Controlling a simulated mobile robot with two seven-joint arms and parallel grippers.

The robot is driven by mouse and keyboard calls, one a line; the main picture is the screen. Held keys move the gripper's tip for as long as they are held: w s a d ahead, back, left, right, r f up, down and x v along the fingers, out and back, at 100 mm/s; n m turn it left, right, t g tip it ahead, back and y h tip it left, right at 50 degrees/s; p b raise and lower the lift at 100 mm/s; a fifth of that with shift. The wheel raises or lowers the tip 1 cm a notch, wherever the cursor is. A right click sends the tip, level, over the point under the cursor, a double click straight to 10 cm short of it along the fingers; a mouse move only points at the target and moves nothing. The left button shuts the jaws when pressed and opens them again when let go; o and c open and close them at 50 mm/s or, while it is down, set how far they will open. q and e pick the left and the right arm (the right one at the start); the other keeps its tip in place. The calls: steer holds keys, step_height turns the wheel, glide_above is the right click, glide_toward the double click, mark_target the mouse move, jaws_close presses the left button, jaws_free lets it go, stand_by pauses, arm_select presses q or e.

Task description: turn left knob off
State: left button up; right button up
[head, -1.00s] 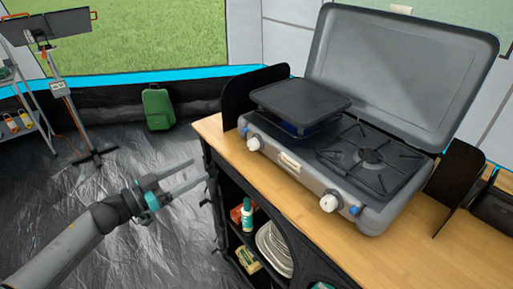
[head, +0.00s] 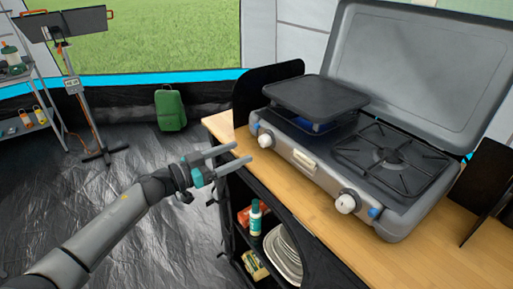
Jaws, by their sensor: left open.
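The left knob (head: 265,140) is white and sits on the front face of a grey camping stove (head: 325,168), near its left end. A dark griddle plate (head: 315,97) lies over the left burner, with a blue glow showing beneath it. The right knob (head: 346,202) is also white, on the same front face. My left gripper (head: 243,153) is open and empty, in front of and to the left of the left knob. In the picture its fingers end a short way from the knob and do not touch it. My right gripper is not in view.
The stove stands on a wooden counter (head: 420,262) with its lid (head: 410,75) raised. A black side panel (head: 262,85) stands left of the stove. Open shelves below hold a bottle (head: 255,217) and plates (head: 283,255).

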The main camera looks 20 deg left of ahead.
mark_target(261, 143)
arm_select(q)
steer(key=b+x, duration=0.1)
steer(key=x, duration=0.4)
steer(key=shift+b+x, duration=0.35)
steer(key=shift+x, duration=0.65)
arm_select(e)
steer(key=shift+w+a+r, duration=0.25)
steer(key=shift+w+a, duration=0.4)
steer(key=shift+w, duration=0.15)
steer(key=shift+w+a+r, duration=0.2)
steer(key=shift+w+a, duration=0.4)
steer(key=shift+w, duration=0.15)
arm_select(q)
jaws_close()
